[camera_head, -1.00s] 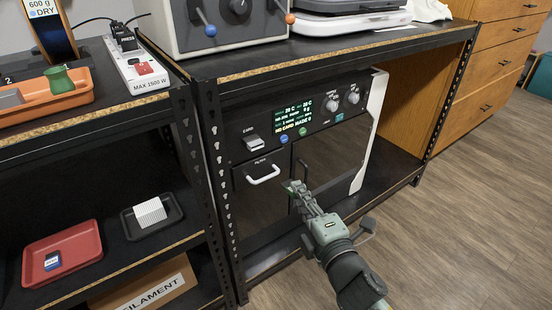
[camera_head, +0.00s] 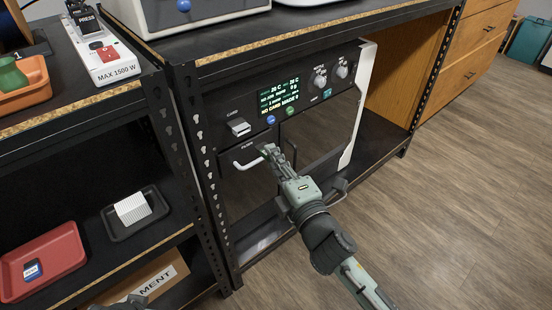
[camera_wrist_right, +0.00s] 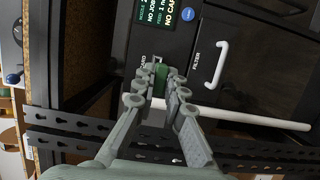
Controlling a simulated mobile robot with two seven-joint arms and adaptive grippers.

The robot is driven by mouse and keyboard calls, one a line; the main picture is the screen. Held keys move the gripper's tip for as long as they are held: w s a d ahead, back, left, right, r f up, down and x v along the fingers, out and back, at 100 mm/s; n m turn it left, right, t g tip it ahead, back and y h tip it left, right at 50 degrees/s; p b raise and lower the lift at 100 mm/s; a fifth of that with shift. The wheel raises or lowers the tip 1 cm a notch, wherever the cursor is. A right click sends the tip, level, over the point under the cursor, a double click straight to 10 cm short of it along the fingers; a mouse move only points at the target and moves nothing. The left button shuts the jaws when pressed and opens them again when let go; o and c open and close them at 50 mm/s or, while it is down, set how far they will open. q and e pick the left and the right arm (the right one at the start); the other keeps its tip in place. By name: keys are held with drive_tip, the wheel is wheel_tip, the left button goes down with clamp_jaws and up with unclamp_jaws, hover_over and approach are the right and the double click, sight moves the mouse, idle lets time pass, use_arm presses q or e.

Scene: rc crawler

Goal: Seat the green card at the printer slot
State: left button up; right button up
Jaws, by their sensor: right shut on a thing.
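The printer (camera_head: 300,110) stands on the lower shelf of the black rack, its lit screen (camera_head: 279,98) reading a no-card message. The grey card slot (camera_head: 239,127) is at its upper left, under the CARD label. My right gripper (camera_head: 266,150) is in front of the printer, just below and right of the slot. In the right wrist view its fingertips (camera_wrist_right: 160,82) are shut on the green card (camera_wrist_right: 161,74), which shows between them near the CARD label. The card is mostly hidden in the head view. I cannot tell whether it touches the slot.
A white filter handle (camera_head: 250,162) sits close to my right gripper. A red tray (camera_head: 62,258) with a blue-and-white card (camera_head: 32,269) and a black tray (camera_head: 112,228) with a white block (camera_head: 132,207) are on the left shelf. Rack uprights flank the printer.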

sight(263, 151)
drive_tip(key=shift+w+a, duration=0.7)
drive_tip(key=shift+w, duration=0.3)
drive_tip(key=shift+w+a, duration=0.7)
drive_tip(key=shift+w, duration=0.25)
drive_tip(key=shift+w+a+p, duration=0.3)
drive_tip(key=shift+w+a, duration=0.55)
drive_tip(key=shift+w, duration=0.3)
idle(0.9)
drive_tip(key=o, duration=0.8)
drive_tip(key=v, duration=1.2)
drive_tip(key=shift+r, duration=0.1)
